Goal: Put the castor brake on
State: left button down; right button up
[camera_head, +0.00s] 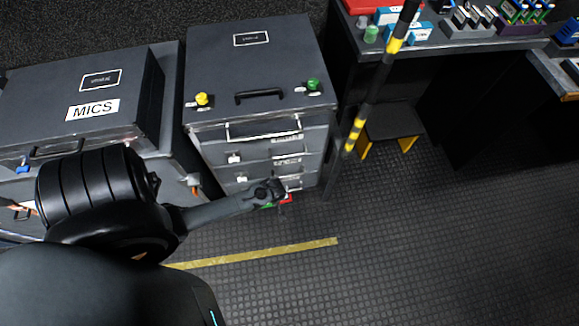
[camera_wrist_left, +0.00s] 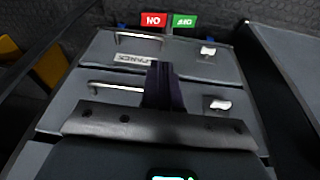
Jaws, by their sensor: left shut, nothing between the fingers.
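The castor brake shows as a red pad (camera_head: 286,199) and a green pad (camera_head: 268,206) low at the front of the grey drawer case (camera_head: 250,65). In the left wrist view the red pad (camera_wrist_left: 153,19) reads ON and the green pad (camera_wrist_left: 184,20) reads OFF, both upside down. My left gripper (camera_head: 277,188) is shut and empty, just above the pads in the head view and partly hiding them. In the left wrist view its closed fingers (camera_wrist_left: 163,72) stand before the drawer fronts, pointing towards the pads. I cannot tell whether they touch. My right gripper is not in view.
The drawer case has bar handles (camera_wrist_left: 119,88) and white latches (camera_wrist_left: 219,103). A MICS case (camera_head: 85,90) stands to its left. A black and yellow pole (camera_head: 375,90) and a stool (camera_head: 390,125) stand right. Floor beyond the yellow strip (camera_head: 260,253) is clear.

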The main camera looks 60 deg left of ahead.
pick_arm(q)
jog(key=b+x, duration=0.8)
jog(key=x, duration=0.4)
jog(key=b, duration=1.8)
send_over(291, 200)
jog(key=shift+n+t, duration=0.3)
jog(key=f, duration=1.1)
jog(key=s+f, duration=0.1)
jog(key=f, duration=0.4)
jog(key=shift+a+f, duration=0.1)
jog(key=shift+f, duration=0.2)
jog(key=shift+w+f+b, duration=0.2)
jog(key=shift+f+b, duration=0.2)
jog(key=shift+f, duration=0.25)
jog(key=shift+w+f+b, duration=0.15)
jog(key=shift+f+b, duration=0.2)
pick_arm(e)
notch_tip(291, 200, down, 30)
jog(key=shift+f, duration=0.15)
